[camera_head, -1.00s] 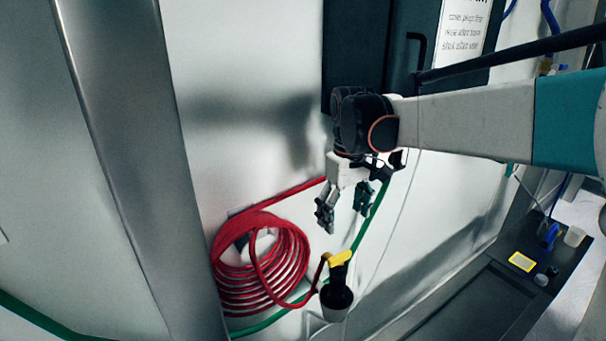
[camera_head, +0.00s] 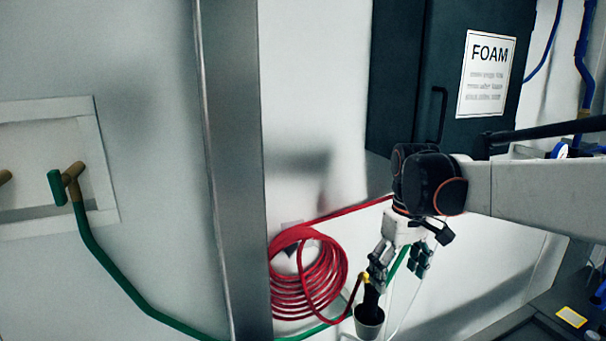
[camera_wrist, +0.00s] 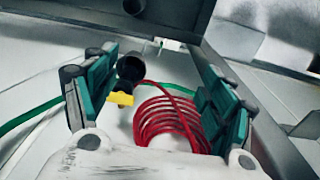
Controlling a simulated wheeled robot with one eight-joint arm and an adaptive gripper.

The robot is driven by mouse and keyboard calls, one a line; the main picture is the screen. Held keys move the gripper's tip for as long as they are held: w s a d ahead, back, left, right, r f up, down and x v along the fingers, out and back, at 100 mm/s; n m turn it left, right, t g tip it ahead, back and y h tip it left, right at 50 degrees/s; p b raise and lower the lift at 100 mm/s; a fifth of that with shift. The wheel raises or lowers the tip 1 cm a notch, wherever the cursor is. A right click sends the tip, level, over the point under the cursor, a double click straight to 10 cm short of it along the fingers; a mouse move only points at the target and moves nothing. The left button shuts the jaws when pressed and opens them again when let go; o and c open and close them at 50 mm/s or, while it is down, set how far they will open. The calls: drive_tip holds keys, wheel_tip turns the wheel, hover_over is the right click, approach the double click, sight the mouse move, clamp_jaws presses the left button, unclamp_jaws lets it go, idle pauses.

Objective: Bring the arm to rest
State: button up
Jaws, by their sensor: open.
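My gripper (camera_head: 399,268) hangs from my arm on the right side of the head view, pointing down in front of the white wall. Its two fingers are apart, and nothing shows between them that it holds. In the wrist view the teal-padded fingers (camera_wrist: 160,95) stand wide open. Beyond them are a coiled red hose (camera_wrist: 168,120) and a black nozzle with a yellow part (camera_wrist: 128,75). In the head view the nozzle sits in a grey cup (camera_head: 369,321) just below and left of my gripper. Whether the fingers touch it I cannot tell.
The red hose coil (camera_head: 305,275) hangs on the wall left of my gripper. A steel column (camera_head: 232,170) stands further left. A dark cabinet (camera_head: 405,80) with a FOAM sign (camera_head: 486,75) is above. A green hose (camera_head: 125,285) runs along the lower wall.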

drive_tip(key=s+f+m+t+b, duration=0.4)
drive_tip(key=s+f+t+b, duration=0.2)
drive_tip(key=s+f+b, duration=0.6)
drive_tip(key=s+f, duration=0.4)
drive_tip(key=s, duration=0.2)
drive_tip(key=shift+t, duration=0.4)
drive_tip(key=shift+s, duration=0.1)
